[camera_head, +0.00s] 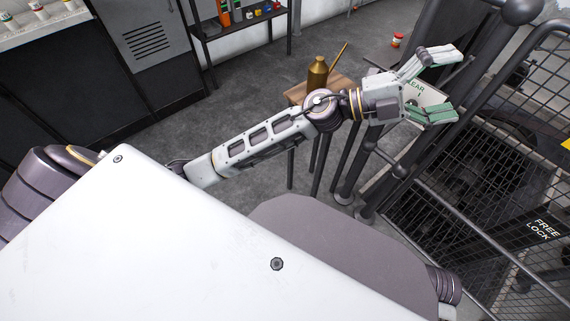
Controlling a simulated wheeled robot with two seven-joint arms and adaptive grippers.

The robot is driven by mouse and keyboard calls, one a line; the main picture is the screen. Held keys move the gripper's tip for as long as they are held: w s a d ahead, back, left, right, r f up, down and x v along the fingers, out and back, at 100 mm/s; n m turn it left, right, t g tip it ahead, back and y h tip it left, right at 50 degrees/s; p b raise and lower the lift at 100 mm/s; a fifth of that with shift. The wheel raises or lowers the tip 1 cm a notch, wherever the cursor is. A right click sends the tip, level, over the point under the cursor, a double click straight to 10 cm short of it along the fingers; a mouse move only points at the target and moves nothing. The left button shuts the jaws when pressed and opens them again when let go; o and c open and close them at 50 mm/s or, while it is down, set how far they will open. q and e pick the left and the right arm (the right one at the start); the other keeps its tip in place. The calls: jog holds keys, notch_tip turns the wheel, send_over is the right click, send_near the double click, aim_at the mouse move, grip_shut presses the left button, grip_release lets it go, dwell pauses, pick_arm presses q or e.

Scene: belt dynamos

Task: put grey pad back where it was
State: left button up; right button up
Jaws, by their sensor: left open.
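My left gripper (448,86) is open at the upper right, with its two green-padded fingers spread wide. Nothing shows held between them. It is in front of a pale sign (426,95) with partly covered lettering that reads "LEAR", beside the railing. I cannot make out a grey pad anywhere in this view. My right gripper is not in view.
A small wooden stool (339,86) with a brass oil can (317,73) stands behind my left forearm. Dark railings and a mesh guard (470,195) fill the right side, with a "FREE LOCK" label (541,228). Grey floor (250,95) is open beyond the arm.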

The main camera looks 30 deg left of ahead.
pick_arm(q)
jog(key=w+a+f+n+t+y, duration=0.7)
jog(key=a+n+t+y, duration=0.45)
jog(key=n, duration=0.55)
jog(key=a+f+n+g+y, duration=0.2)
jog(key=a+f+n+y, duration=0.15)
jog(key=f, duration=0.45)
jog(key=a+f+n+g+y, duration=0.2)
jog(key=a+f+n+y, duration=0.15)
jog(key=f, duration=0.35)
jog(key=s+a+f+n+g+y, duration=0.1)
jog(key=s+a+f+g, duration=0.15)
jog(key=s+f, duration=0.4)
jog(key=s+a+f+n+g+y, duration=0.1)
jog(key=s+f+g, duration=0.3)
jog(key=f, duration=0.5)
jog(key=s+f+g+h, duration=0.1)
jog(key=s+f+g, duration=0.6)
jog(key=s, duration=0.7)
jog(key=shift+s+f, duration=0.4)
jog(key=shift+f, duration=0.45)
jog(key=shift+w+d+f+p, duration=0.1)
jog(key=shift+p, duration=0.3)
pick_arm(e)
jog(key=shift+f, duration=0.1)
